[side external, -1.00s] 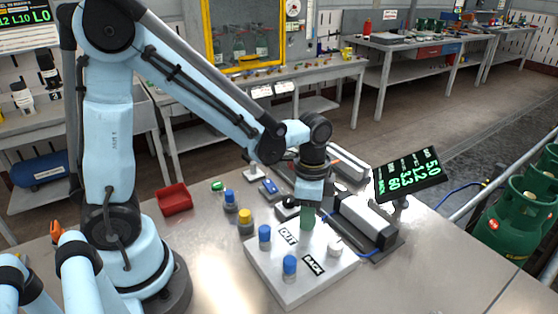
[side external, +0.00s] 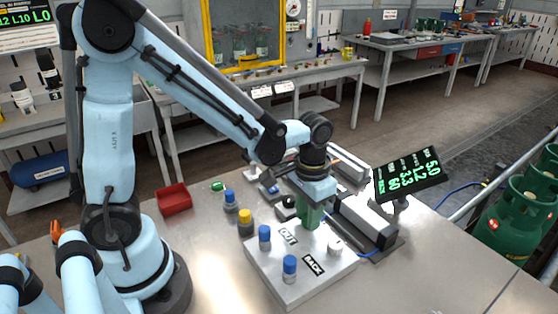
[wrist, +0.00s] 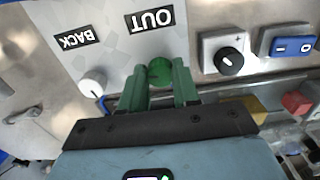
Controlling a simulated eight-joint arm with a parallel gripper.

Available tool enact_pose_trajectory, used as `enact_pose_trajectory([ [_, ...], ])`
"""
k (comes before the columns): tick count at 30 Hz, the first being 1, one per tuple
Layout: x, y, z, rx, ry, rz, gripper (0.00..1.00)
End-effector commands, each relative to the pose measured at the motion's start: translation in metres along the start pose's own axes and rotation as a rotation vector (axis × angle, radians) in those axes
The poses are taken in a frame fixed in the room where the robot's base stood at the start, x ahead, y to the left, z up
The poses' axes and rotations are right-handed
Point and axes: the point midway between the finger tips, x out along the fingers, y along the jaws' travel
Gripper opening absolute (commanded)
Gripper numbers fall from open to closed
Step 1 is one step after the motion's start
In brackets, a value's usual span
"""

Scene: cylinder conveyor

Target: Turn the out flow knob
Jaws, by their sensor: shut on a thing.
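The OUT knob is a green round knob (wrist: 159,70) beside the OUT label (wrist: 152,19) in the wrist view. My gripper (wrist: 159,82) has green fingers, one on each side of this knob, and is shut on it. In the side view my gripper (side external: 308,218) points down at the light grey control panel (side external: 310,285), just behind its OUT label (side external: 288,236). There the fingers hide the knob.
A white knob (side external: 336,246) stands beside the BACK label (side external: 313,265). Two blue-capped knobs (side external: 264,235) (side external: 290,266) stand along the panel's left side. A black dial (wrist: 229,61) and a blue switch (wrist: 293,44) are nearby. A display (side external: 408,174) stands at right.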

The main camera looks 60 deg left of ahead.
Motion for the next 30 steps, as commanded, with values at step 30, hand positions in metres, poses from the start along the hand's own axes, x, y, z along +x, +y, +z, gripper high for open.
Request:
enact_pose_trajectory([
  [30, -0.0002, 0.0012, -0.0013, -0.777, 0.002, 0.000, 0.00],
])
